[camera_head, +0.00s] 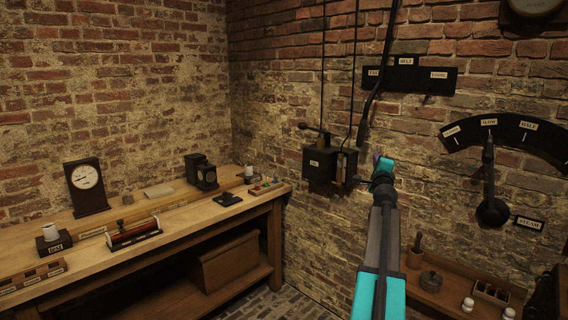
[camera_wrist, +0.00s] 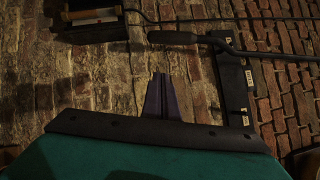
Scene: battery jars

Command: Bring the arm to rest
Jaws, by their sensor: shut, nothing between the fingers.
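My arm reaches up and away from the lower right middle of the head view, towards the brick wall. In the wrist view my gripper (camera_wrist: 160,92) shows as dark fingers close together in front of bare brick. The gripper is shut and holds nothing. In the head view my gripper (camera_head: 383,163) is small, at the far end of the arm, and its fingers are hard to make out. It appears near the black wall box (camera_head: 320,166); whether they touch cannot be told from this view.
A long black lever (camera_head: 379,65) hangs near a labelled plate (camera_head: 410,80); it also shows in the wrist view (camera_wrist: 173,37). A dial lever (camera_head: 489,165) is at right. A wooden bench (camera_head: 270,196) with instruments stands left. A low shelf (camera_head: 455,300) holds small jars.

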